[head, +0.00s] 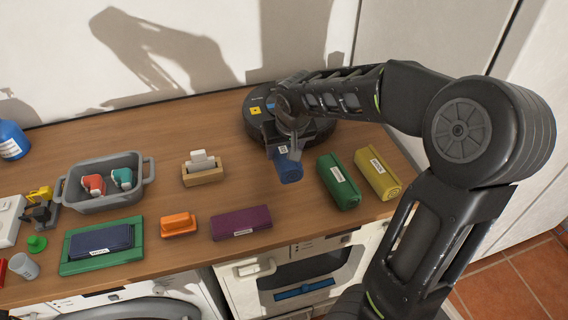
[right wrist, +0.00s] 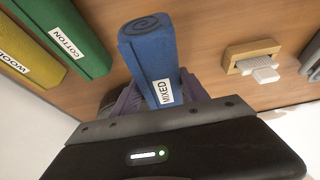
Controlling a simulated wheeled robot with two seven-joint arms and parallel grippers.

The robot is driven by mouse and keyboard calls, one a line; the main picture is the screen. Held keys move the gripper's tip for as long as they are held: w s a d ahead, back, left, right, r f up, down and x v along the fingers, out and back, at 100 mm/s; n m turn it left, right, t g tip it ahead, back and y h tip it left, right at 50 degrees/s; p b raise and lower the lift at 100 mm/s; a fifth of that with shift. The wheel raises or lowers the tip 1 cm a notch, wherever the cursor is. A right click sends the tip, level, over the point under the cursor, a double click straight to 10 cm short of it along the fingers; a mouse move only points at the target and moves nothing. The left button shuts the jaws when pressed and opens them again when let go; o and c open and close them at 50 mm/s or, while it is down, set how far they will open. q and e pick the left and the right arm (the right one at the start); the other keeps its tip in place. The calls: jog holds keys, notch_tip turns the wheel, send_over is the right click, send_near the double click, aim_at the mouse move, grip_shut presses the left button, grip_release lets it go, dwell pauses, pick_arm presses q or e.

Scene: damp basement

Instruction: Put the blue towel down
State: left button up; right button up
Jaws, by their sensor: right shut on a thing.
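The blue towel (head: 288,169) is a tight roll with a white label, which reads MIXED in the right wrist view (right wrist: 150,55). My right gripper (head: 287,150) is shut on it, one finger on each side, over the back right of the wooden counter (head: 250,192). The roll's free end points toward the front of the counter in the head view. I cannot tell whether the towel touches the counter. My left gripper is in neither view.
A green roll (head: 338,181) and a yellow roll (head: 377,174) lie right of the towel. A black round device (head: 258,123) stands behind it. A purple folded cloth (head: 241,223) and a wooden block with a white brush (head: 202,175) lie left. Bare counter shows between them.

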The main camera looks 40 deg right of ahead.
jog(key=shift+r, duration=1.05)
